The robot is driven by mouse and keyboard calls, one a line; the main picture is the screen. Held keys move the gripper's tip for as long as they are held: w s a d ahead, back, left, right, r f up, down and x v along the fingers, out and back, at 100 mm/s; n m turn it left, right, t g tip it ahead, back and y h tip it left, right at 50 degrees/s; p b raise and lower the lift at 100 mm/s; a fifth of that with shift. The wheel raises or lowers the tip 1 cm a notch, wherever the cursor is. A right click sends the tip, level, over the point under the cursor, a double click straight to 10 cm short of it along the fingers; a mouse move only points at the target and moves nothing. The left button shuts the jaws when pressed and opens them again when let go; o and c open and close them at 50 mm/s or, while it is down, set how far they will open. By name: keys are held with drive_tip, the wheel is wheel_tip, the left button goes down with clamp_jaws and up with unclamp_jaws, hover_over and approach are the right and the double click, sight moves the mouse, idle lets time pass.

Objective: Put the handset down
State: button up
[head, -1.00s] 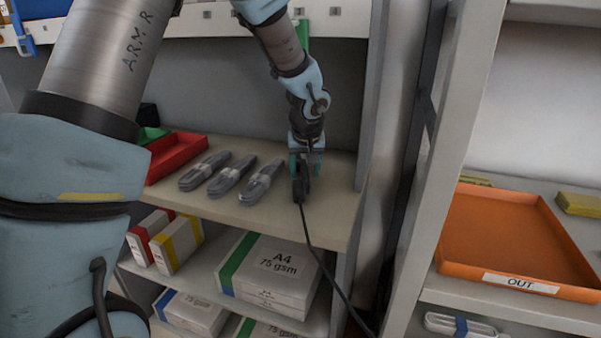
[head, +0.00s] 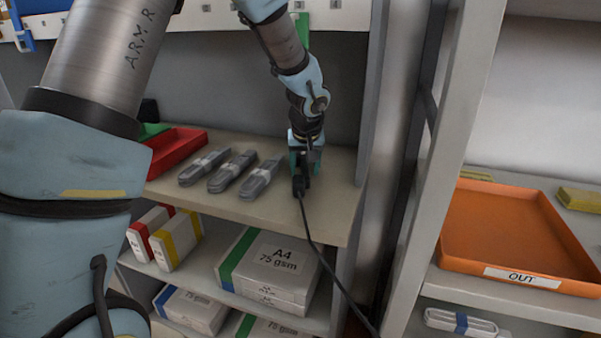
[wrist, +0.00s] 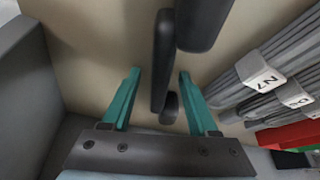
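The black handset (head: 300,183) is at the right part of the beige shelf (head: 325,205), near its front edge. Its cord (head: 320,250) hangs over the edge. In the wrist view the handset's handle (wrist: 162,60) lies between the teal fingers of my gripper (wrist: 160,75), with a gap visible on each side. My gripper (head: 305,163) is open and points down around the handset. Whether the handset rests fully on the shelf is hard to tell.
Several grey cable bundles (head: 232,170) lie left of the handset, with a red tray (head: 178,150) beyond them. The shelf's side panel (head: 372,120) stands close on the right. An orange OUT tray (head: 520,240) sits on the neighbouring shelf.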

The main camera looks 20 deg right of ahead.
clamp_jaws()
idle(0.3)
drive_tip(key=shift+r+p, duration=0.2)
drive_tip(key=shift+p, duration=0.1)
